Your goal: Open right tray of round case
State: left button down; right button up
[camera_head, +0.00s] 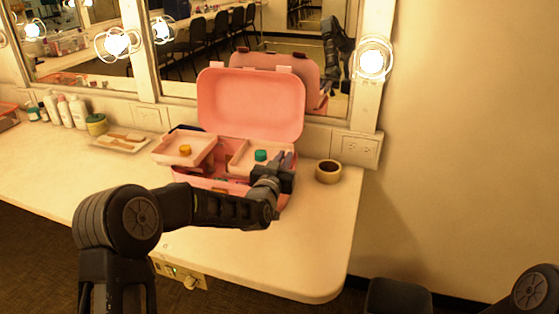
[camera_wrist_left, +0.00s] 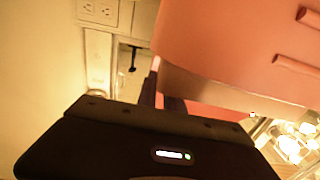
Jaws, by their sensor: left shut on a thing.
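The pink round-cornered case (camera_head: 250,103) stands on the counter with its lid raised against the mirror. Its left tray (camera_head: 170,158), with a yellow knob, sits out over the left side. Its right tray (camera_head: 240,160), with a green knob (camera_head: 260,155), sits over the right part of the body. My left gripper (camera_head: 285,163) is shut on the right tray at its right end and hides that end. In the left wrist view the dark fingers (camera_wrist_left: 163,98) show below a large pink surface; the gripped spot is hidden. My right gripper is out of view.
A tape roll (camera_head: 328,171) stands right of the case. A small dish (camera_head: 123,141), a jar (camera_head: 96,125) and several bottles (camera_head: 73,112) are at left. The mirror and lit bulbs (camera_head: 372,57) are behind. The front counter is clear.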

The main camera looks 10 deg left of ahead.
pick_arm(q)
jog(key=d+b, duration=0.1)
jog(key=d, duration=0.6)
jog(key=shift+s+d, duration=0.2)
jog(key=shift+d, duration=0.2)
jog(key=c, duration=1.5)
grip_release()
jog(key=shift+s+a+b, duration=0.15)
jog(key=shift+s+b, duration=0.25)
jog(key=shift+s, duration=1.6)
jog(key=shift+s+a+b, duration=0.1)
jog(key=shift+s+b, duration=0.25)
jog(key=shift+s, duration=1.6)
